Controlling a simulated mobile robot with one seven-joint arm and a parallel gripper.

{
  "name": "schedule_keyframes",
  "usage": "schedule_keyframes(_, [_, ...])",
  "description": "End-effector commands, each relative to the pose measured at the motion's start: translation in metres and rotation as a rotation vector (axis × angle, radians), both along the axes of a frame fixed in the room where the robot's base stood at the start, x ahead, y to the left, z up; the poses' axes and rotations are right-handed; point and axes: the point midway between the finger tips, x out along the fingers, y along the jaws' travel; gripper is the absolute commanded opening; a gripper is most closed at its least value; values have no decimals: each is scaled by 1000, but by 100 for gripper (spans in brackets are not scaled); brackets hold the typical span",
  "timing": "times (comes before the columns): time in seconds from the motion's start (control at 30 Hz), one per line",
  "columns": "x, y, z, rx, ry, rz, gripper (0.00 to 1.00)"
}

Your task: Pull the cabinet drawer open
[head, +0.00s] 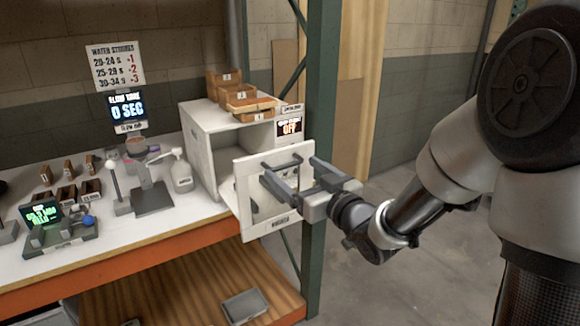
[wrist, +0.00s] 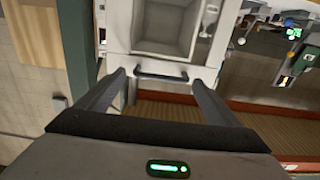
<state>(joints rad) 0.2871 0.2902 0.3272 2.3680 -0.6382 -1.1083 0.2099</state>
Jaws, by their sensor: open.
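The white cabinet (head: 203,150) stands on the right end of the bench. Its white front panel (head: 246,212), with a label at the bottom, stands out from the cabinet body, so the drawer looks at least partly open. My gripper (head: 290,170) is in front of this panel with its two fingers spread and pointing at it. In the wrist view, the dark bar handle (wrist: 162,75) lies between the open fingertips (wrist: 158,80), with gaps on both sides. A pale, empty-looking recess (wrist: 165,30) shows beyond the handle. In the head view my gripper partly hides the panel.
A green rack post (head: 321,100) rises close behind my gripper.

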Motion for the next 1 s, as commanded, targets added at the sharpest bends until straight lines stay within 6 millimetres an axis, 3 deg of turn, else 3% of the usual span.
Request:
schedule_keyframes(0.23, [-47, -34, 1, -1, -1, -6, 86])
schedule_keyframes(0.4, [-62, -44, -3, -2, -5, -4, 86])
schedule_keyframes(0.67, [-70, -48, 0, 1, 0, -3, 86])
schedule_keyframes(1.0, [-64, -55, 2, -26, 16, -33, 86])
